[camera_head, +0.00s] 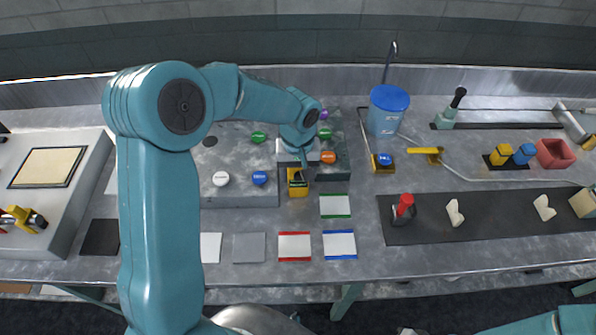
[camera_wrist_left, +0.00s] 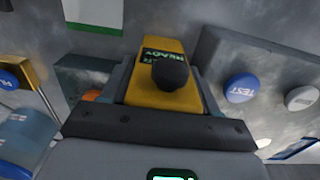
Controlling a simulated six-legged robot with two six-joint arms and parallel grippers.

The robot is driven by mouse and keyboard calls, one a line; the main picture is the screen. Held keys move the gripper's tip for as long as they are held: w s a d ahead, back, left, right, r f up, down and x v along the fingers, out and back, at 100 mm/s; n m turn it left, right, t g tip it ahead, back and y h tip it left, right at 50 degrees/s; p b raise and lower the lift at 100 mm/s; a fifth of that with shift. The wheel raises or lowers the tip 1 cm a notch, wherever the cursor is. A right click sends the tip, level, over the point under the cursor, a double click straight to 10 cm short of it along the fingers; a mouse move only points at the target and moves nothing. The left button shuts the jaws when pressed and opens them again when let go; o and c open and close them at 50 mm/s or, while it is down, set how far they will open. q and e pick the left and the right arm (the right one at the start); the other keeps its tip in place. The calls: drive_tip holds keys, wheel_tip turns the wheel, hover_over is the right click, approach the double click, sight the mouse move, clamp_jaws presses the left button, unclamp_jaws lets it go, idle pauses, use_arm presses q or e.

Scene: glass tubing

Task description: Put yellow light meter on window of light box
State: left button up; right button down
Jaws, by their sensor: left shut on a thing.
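The yellow light meter (camera_head: 297,184) is at the front edge of the grey button panel, below my left gripper (camera_head: 299,163). In the left wrist view the meter (camera_wrist_left: 152,98) shows a black dome and a small display reading READY. My left gripper (camera_wrist_left: 165,115) is shut on it. I cannot tell whether the meter touches the bench. The light box (camera_head: 78,190) is the pale box at the far left, with a cream, dark-framed window (camera_head: 48,167) on its top. The window is bare. My right gripper is out of view.
A yellow and black device (camera_head: 22,218) is on the light box's front left. The button panel (camera_head: 235,195) carries several coloured buttons. Coloured-edged cards, such as a red one (camera_head: 294,246), lie in front. A blue container (camera_head: 387,110) stands to the right. My left arm crosses between box and panel.

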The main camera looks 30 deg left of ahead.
use_arm(q)
drive_tip(key=shift+d, duration=0.15)
drive_tip(key=shift+f+b, duration=0.2)
drive_tip(key=shift+b, duration=0.1)
drive_tip(key=o, duration=0.9)
drive_tip(key=shift+c, duration=0.2)
drive_tip(key=shift+r, duration=0.1)
drive_tip(key=shift+r, duration=0.1)
